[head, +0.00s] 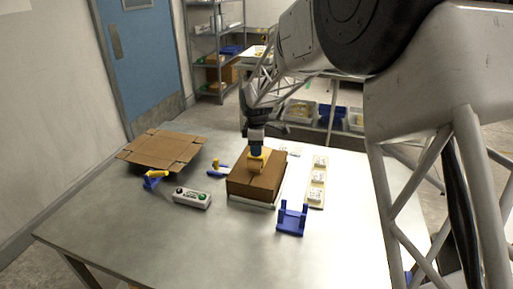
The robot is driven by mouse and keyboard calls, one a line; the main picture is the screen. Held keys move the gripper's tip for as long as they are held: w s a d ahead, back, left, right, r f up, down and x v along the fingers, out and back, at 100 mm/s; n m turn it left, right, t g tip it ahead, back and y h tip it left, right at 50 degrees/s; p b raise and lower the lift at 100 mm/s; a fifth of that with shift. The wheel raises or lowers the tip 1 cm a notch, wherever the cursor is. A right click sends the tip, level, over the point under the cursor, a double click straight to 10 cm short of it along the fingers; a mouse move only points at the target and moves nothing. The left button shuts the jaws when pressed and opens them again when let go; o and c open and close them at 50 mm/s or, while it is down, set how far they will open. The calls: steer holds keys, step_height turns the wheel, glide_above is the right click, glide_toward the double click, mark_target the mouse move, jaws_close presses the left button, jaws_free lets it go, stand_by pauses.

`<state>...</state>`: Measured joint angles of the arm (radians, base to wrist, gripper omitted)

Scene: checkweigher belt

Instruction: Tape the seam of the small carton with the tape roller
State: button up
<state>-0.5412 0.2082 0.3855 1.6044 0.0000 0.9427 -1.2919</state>
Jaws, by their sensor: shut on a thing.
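The small brown carton (262,186) sits closed on a low pale base near the middle of the metal table. My gripper (256,146) points down over the carton's top. The fingertips are small and partly merge with the tool's blue part. I cannot make out the seam or any tape on it.
An empty blue cradle (291,218) stands in front of the carton. Pale labelled blocks (317,182) stand right. The front of the table is clear.

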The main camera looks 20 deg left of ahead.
steer(key=shift+s, duration=1.4)
steer(key=shift+s, duration=0.15)
steer(key=shift+s+f, duration=0.1)
steer(key=shift+s, duration=1.35)
step_height(320, 180, up, 7)
stand_by(0.7)
